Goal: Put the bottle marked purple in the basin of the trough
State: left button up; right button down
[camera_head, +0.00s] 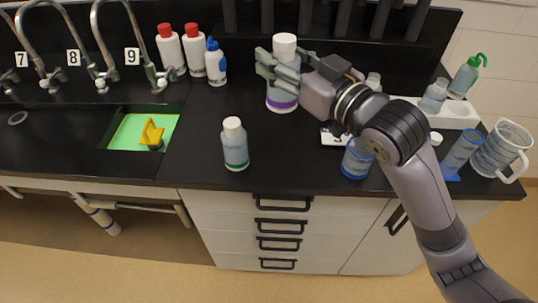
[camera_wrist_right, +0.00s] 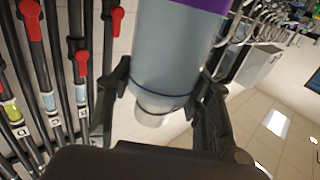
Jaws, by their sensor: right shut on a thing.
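My right gripper (camera_head: 281,71) is shut around the upper body of a clear bottle (camera_head: 281,91) with a white cap and a purple band near its base. The bottle is upright at the back of the black counter; I cannot tell whether its base touches the surface. In the right wrist view the bottle (camera_wrist_right: 174,55) sits between both fingers (camera_wrist_right: 165,105), its purple band at the top edge. The trough basin (camera_head: 115,130), sunk in the counter at left, has a bright green floor and a yellow-handled item (camera_head: 151,135) inside. My left gripper is not in view.
A green-banded bottle (camera_head: 235,145) stands between the basin and the held bottle. Two red-capped bottles (camera_head: 170,48) and a blue-capped one (camera_head: 215,62) stand behind, beside the tap (camera_head: 133,50) marked 9. A blue-based beaker (camera_head: 356,160) and a jug (camera_head: 500,150) stand at right.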

jog(key=shift+w+a+r, duration=0.25)
jog(key=shift+a+r, duration=0.1)
jog(key=shift+r, duration=0.05)
jog(key=shift+s+d+r, duration=0.1)
jog(key=shift+s+d, duration=0.05)
jog(key=shift+s, duration=0.05)
notch_tip(320, 180, down, 20)
jog(key=shift+r, duration=0.15)
dwell(0.3)
jog(key=shift+f, duration=0.25)
jog(key=c, duration=0.8)
grip_release()
